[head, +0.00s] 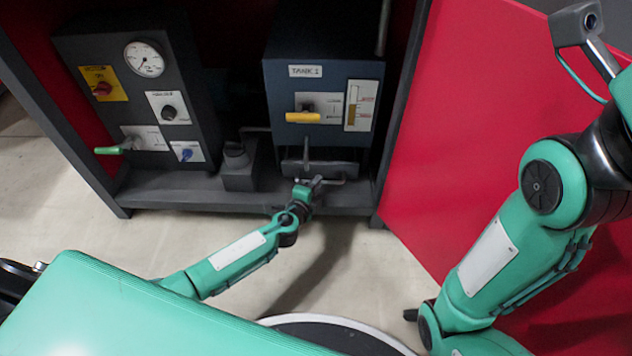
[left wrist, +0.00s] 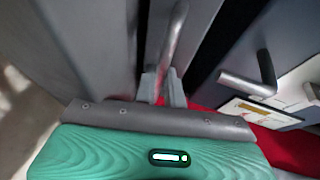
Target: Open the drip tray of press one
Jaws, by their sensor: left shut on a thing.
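The dark blue-grey unit (head: 323,100) in the cabinet carries the label "TANK 1"; I read no "press one" label. Below it a dark grey drip tray (head: 332,166) sits low, close to the cabinet floor, with a grey bar handle at its front. My left gripper (head: 309,184) is at this handle and shut on it, reaching in from the front. In the left wrist view the grey bar (left wrist: 174,38) runs down to the small gripper fingers (left wrist: 164,88). The fingers hide the gripped part. My right gripper is outside the frame; only its arm shows at the right.
A dark unit with a gauge (head: 144,59) and several knobs stands at the left. A small grey block (head: 238,165) stands between the units. A yellow-handled valve (head: 303,117) is above the tray. The red door (head: 480,130) stands open at the right. Floor in front is clear.

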